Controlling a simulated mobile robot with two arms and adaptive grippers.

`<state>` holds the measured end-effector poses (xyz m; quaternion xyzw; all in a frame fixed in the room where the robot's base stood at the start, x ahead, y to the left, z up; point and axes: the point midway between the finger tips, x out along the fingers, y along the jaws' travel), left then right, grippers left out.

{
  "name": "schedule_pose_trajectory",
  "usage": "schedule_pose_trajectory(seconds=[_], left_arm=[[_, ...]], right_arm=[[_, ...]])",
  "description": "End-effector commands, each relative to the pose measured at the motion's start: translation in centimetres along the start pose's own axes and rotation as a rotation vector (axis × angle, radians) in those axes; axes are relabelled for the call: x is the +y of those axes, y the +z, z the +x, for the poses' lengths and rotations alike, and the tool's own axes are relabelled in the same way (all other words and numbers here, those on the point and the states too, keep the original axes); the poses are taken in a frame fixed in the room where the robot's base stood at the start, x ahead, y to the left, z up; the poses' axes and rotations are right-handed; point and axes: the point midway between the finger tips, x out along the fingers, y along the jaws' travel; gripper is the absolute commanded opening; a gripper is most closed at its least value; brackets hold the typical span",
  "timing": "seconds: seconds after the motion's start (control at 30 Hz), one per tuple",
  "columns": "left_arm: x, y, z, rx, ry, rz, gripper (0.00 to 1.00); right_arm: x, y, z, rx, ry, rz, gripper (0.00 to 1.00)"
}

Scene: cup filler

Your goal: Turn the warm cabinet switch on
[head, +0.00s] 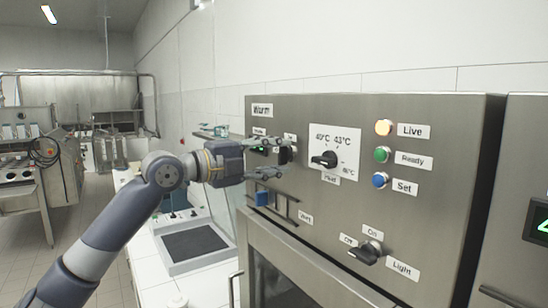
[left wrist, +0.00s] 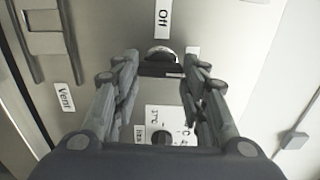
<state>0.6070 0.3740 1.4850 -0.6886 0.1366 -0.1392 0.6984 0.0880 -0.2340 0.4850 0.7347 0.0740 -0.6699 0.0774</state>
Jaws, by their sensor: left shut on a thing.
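The warm cabinet (head: 403,225) has a steel front with a "Warm" label at its upper left. Its switch, a dark knob, shows in the left wrist view (left wrist: 160,70) between my fingertips, beside an "Off" label (left wrist: 163,18). In the head view the switch is largely hidden by my left gripper (head: 282,156), which reaches the panel from the left. In the left wrist view my left gripper (left wrist: 158,64) has a finger on either side of the knob and is shut on it. My right gripper is not in view.
A heat dial (head: 324,159) sits right of the switch, with Live (head: 384,127), Ready (head: 382,154) and Set (head: 380,180) lamps beyond. A light knob (head: 367,252) is lower down. A vent slider (head: 262,198) and rails stand out below my gripper.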

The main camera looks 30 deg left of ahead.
Motion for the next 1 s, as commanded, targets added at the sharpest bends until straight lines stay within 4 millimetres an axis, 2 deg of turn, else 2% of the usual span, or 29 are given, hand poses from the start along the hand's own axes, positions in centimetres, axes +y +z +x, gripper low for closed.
schedule_pose_trajectory(seconds=[0.27,0.3,0.37,0.77,1.0], left_arm=[[0.2,-0.1,0.0,0.001,0.004,0.003,0.16],[0.2,-0.1,0.0,0.001,0.004,0.003,0.49],[0.2,-0.1,0.0,0.001,0.004,0.002,0.60],[0.1,0.0,-0.2,-0.001,0.002,0.000,0.60],[0.3,0.2,-1.8,-0.004,0.004,-0.001,0.60]], right_arm=[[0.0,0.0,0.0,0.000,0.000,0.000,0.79],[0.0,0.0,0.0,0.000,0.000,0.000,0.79],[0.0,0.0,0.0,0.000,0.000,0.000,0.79],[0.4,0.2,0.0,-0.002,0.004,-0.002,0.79],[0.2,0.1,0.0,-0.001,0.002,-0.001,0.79]])
